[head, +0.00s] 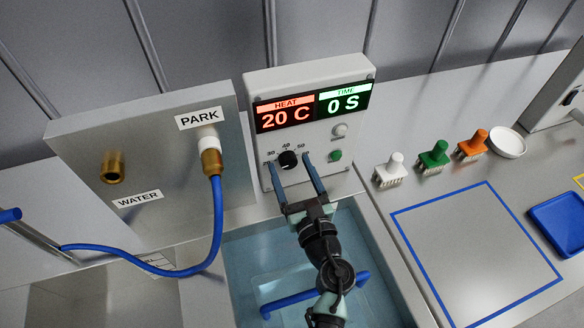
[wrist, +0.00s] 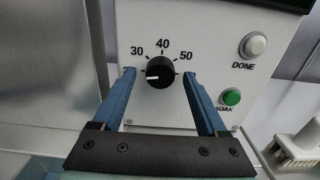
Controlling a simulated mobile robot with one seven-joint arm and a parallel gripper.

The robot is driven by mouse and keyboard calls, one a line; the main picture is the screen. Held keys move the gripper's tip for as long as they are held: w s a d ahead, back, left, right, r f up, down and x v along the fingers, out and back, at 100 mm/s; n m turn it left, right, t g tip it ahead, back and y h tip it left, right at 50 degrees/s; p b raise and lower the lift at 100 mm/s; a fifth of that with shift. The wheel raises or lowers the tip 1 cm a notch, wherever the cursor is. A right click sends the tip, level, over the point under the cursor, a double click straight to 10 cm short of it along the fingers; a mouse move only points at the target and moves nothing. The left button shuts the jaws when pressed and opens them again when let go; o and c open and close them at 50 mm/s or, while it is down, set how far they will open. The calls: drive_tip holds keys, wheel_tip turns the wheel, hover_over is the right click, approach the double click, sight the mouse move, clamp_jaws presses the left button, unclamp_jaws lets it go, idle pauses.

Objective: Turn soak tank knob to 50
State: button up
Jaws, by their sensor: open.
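The soak tank knob (wrist: 160,72) is a black round dial on the white control panel (head: 335,78). Its white pointer line points left, below the 30 mark. In the wrist view the marks 30, 40 and 50 run over its top. The red HEAT display (head: 285,114) reads 20 C. My gripper (head: 288,159) is open in front of the panel, with one blue finger on each side of the knob. In the wrist view both fingertips (wrist: 158,73) show gaps to the knob. The fingers hide the panel beside it.
The green TIME display (head: 343,102) reads 0 S. A grey DONE button (wrist: 254,45) and a green SOAK button (wrist: 231,97) sit right of the knob. A water-filled tank (head: 240,265) lies below my arm. A blue hose (head: 218,225) hangs at left; brushes (head: 434,157) stand at right.

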drive_tip(key=shift+c, duration=0.2)
clamp_jaws()
